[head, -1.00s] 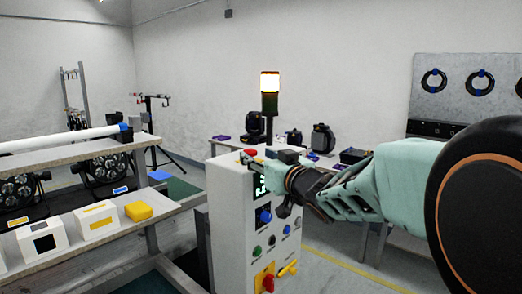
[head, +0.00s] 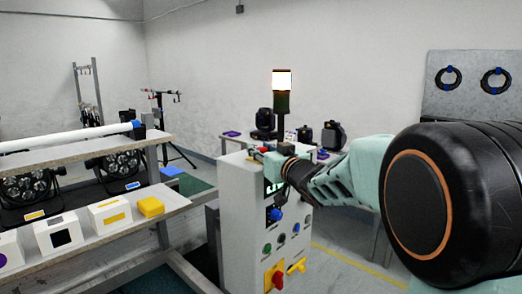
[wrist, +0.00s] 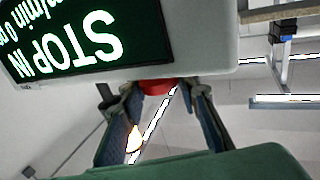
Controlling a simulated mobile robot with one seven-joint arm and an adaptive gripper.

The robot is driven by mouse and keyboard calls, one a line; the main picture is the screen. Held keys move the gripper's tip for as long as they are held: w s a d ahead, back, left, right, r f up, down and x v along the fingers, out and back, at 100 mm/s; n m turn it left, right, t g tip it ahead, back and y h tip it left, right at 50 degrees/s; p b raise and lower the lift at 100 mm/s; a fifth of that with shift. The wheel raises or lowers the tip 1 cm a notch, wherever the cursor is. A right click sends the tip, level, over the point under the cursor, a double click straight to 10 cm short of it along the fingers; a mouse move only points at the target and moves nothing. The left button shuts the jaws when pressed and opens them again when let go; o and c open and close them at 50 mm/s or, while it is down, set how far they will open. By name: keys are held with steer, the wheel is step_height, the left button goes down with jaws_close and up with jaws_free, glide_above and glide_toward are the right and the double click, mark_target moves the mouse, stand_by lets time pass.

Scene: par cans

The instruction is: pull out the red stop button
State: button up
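The red stop button (wrist: 158,87) shows in the wrist view at the edge of the white control box, partly hidden by my fingers and the box. In the head view a small red part (head: 264,150) shows at the top of the control box (head: 238,215), beside my fingertips. My gripper (wrist: 160,92) is open, with one finger on each side of the red button. I cannot tell whether the fingers touch it. My gripper (head: 276,160) covers part of the box's upper front in the head view.
A dark display (wrist: 85,35) with "STOP" text is close to my fingers. A lit signal tower (head: 282,90) stands behind the box. A shelf with white boxes (head: 58,233) and a yellow block (head: 150,206) is at the left. Knobs, including a red-and-yellow switch (head: 275,277), are lower on the panel.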

jaws_close()
steer(key=shift+r+p, duration=0.35)
steer(key=shift+r, duration=0.4)
steer(key=o, duration=0.7)
jaws_free()
steer(key=shift+c, duration=0.2)
steer(key=shift+o, duration=0.2)
steer(key=shift+f, duration=0.1)
steer(key=shift+s+d, duration=0.1)
steer(key=v, duration=1.1)
steer(key=shift+s+d, duration=0.15)
steer(key=shift+s, duration=0.25)
